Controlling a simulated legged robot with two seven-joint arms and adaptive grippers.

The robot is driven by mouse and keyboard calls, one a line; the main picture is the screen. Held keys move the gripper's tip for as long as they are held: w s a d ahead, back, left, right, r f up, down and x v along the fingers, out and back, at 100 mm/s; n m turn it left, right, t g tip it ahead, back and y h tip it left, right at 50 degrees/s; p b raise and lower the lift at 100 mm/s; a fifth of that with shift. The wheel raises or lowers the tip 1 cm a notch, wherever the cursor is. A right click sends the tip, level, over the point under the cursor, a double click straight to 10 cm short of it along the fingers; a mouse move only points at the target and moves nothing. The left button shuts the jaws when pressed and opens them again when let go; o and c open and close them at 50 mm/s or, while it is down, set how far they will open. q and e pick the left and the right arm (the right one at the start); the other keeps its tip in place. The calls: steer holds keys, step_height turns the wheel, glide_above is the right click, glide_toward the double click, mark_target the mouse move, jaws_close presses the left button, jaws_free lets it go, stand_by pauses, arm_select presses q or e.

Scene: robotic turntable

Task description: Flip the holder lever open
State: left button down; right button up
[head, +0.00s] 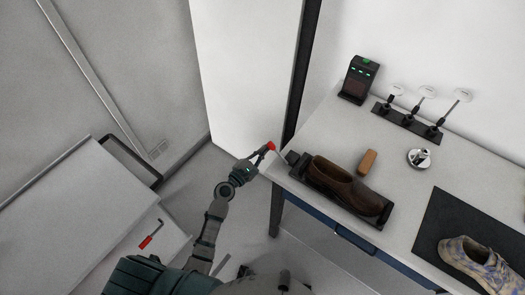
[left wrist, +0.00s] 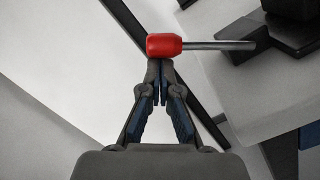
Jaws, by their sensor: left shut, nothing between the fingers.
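The shoe holder (head: 376,222) is a black base at the table's left end with a brown shoe (head: 345,185) in it. Its lever has a red knob (head: 271,146) that sticks out past the table's left edge. In the left wrist view, the red knob (left wrist: 164,45) sits on a metal rod (left wrist: 220,45) that runs right to a black block (left wrist: 272,38). My left gripper (head: 262,156) is shut and empty at the knob. In the left wrist view, its fingertips (left wrist: 160,72) are just below the knob; I cannot tell whether they touch. My right gripper is not in view.
On the table (head: 310,130) are a wooden block (head: 367,162), a round metal tin (head: 419,158), a black charger-like box (head: 359,79) and a rack of brushes (head: 405,122). A patterned shoe (head: 474,262) lies on a dark mat (head: 450,215). A red-handled tool (head: 146,242) lies on the left cabinet.

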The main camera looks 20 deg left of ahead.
arm_select(q)
steer(key=s+d+r+m+g+p, duration=0.1)
steer(key=s+d+r+m+p, duration=0.1)
steer(key=d+r+m+p, duration=0.4)
steer(key=shift+s+d+m+p, duration=0.2)
steer(key=shift+d+m+p, duration=0.15)
steer(key=shift+m+p, duration=1.2)
steer(key=shift+a+m+b, duration=0.2)
steer(key=shift+m+b, duration=0.15)
steer(key=shift+d, duration=0.1)
